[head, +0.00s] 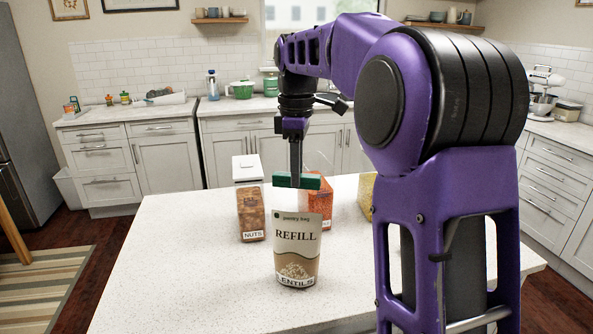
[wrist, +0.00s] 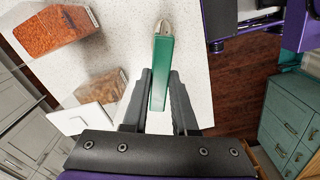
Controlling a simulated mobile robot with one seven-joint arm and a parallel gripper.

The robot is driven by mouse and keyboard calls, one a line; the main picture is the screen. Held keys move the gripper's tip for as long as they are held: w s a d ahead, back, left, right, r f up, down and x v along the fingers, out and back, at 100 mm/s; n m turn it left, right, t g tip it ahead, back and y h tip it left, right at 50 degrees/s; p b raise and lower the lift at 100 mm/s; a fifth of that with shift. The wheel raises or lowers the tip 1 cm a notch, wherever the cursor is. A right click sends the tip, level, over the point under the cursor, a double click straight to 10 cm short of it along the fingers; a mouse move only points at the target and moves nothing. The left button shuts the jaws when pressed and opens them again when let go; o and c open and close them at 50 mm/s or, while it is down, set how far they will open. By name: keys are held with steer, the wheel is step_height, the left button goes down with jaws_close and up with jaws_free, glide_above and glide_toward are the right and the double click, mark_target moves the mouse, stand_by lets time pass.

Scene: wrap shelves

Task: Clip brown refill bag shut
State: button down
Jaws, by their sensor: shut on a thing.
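The brown refill bag (head: 298,255), cream on top with "REFILL" and "LENTILS" on it, stands upright near the front middle of the white table. My gripper (head: 296,182) points down above it, shut on a green clip (head: 311,182). The clip lies level and lined up with the bag's width, with a gap between it and the bag's top edge in the head view. In the wrist view the green clip (wrist: 161,75) lies between the two dark fingers of my gripper (wrist: 160,92). A small pale piece at its far end is probably the bag (wrist: 163,28); the rest is hidden.
A yellow item (head: 366,195) is partly hidden by my arm. The table (head: 170,255) is clear at left and front.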

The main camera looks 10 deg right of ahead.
steer(key=shift+f, duration=0.9)
steer(key=shift+f+b, duration=1.2)
steer(key=shift+f, duration=0.65)
steer(key=shift+p, duration=0.6)
steer(key=shift+f+b, duration=0.35)
steer(key=shift+f, duration=0.75)
steer(key=shift+c, duration=0.3)
jaws_free()
stand_by(0.3)
